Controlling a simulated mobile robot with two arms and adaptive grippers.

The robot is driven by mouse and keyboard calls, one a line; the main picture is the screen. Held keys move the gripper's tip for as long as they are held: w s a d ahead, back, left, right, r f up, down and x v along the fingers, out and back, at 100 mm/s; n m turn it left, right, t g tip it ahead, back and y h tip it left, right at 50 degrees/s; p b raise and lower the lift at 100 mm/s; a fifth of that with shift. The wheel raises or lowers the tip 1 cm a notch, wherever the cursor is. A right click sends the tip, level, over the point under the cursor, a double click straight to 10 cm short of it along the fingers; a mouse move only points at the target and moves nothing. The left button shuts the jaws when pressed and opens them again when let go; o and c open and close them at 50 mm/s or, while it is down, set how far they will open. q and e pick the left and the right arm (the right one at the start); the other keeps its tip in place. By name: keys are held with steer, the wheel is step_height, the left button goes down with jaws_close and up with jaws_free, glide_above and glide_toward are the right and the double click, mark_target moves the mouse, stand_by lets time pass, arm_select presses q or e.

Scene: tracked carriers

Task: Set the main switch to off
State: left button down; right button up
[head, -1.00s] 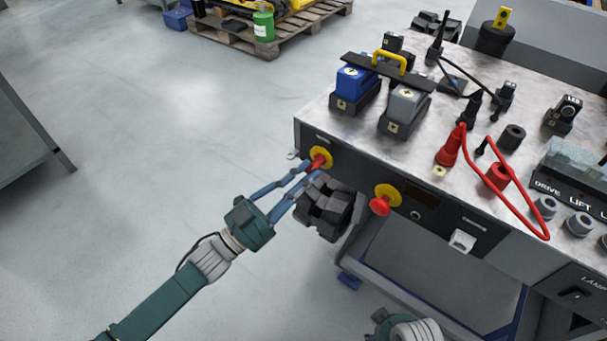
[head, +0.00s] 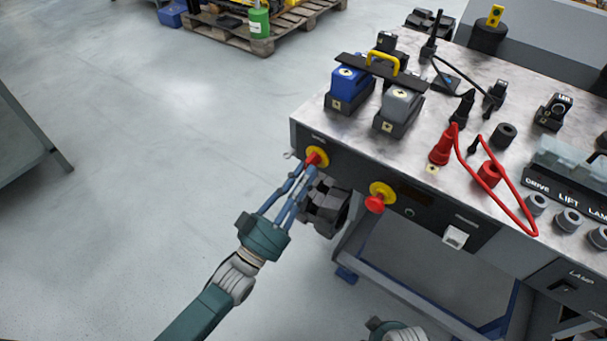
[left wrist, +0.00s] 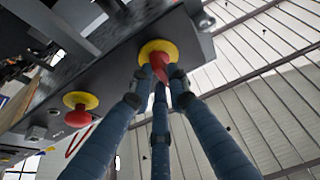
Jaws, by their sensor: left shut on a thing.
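The main switch (head: 312,158) is a red handle on a round yellow plate, at the left end of the bench's dark front panel. In the left wrist view its red handle (left wrist: 160,68) points down between the fingers. My left gripper (head: 307,172) is shut on this handle, with blue fingers around it; it also shows in the left wrist view (left wrist: 160,82). The fingers hide part of the handle, and I cannot read any position marks.
A red mushroom button (head: 375,204) on a yellow plate sits to the right on the same panel, near a white rocker switch (head: 455,237). Blue (head: 349,87) and grey (head: 401,105) connector blocks and a red cable stand on the benchtop.

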stand_by(0.4)
arm_select(q)
steer(key=c, duration=1.7)
jaws_free()
steer(key=shift+o, duration=0.2)
steer(key=v, duration=1.2)
